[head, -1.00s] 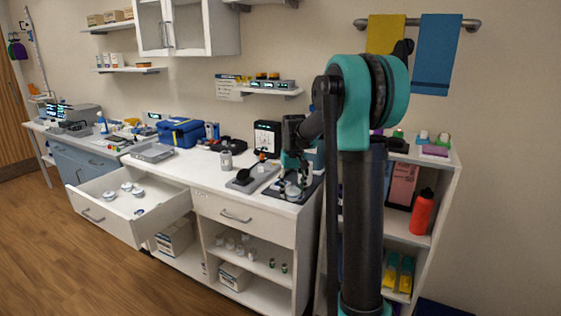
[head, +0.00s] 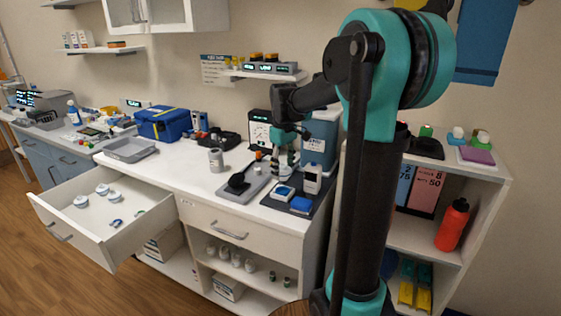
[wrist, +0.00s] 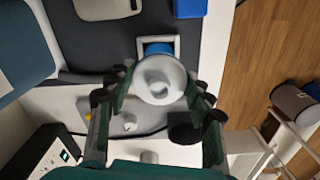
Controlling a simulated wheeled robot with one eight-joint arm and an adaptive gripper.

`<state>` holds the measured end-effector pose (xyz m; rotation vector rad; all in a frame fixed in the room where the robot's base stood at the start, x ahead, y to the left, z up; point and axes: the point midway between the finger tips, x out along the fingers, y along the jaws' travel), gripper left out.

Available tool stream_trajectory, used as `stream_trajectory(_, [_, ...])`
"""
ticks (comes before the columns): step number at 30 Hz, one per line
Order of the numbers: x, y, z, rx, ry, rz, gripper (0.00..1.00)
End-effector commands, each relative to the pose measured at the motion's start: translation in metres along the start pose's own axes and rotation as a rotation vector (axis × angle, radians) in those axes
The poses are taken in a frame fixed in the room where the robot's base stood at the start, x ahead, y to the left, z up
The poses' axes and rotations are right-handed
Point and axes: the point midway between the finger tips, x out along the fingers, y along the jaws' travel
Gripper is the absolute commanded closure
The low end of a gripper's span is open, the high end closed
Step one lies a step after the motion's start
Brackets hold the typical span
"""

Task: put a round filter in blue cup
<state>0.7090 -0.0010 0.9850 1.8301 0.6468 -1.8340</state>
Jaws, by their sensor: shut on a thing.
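My gripper (wrist: 160,92) is shut on a white round filter (wrist: 160,79) with a raised knob in its middle, seen from above in the wrist view. Under and just beyond the filter, a round blue thing, likely the blue cup (wrist: 157,48), sits in a pale square frame. The filter covers part of it, and I cannot tell whether they touch. In the head view my gripper (head: 284,165) is small, at the back of the dark mat, and the held filter is not clear. A blue-and-white item (head: 283,191) lies on the mat in front of it.
A blue block (head: 301,204), a white device (head: 312,178) and a blue-grey container (head: 319,140) crowd the mat (head: 318,198). A grey scale-like tray (head: 240,192) is left of it. An open drawer (head: 98,240) holds several white round pieces. A shelf unit (head: 425,222) stands right.

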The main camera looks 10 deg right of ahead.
Motion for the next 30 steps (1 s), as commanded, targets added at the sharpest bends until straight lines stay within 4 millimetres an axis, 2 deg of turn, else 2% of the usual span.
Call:
stream_trajectory(5, [0.005, -0.001, 0.0, -0.008, 0.0, 0.0, 0.7])
stream_trajectory(19, [0.038, 0.0, 0.0, -0.005, 0.0, 0.0, 0.7])
stream_trajectory(30, [0.037, 0.0, 0.001, -0.005, 0.0, 0.0, 0.7])
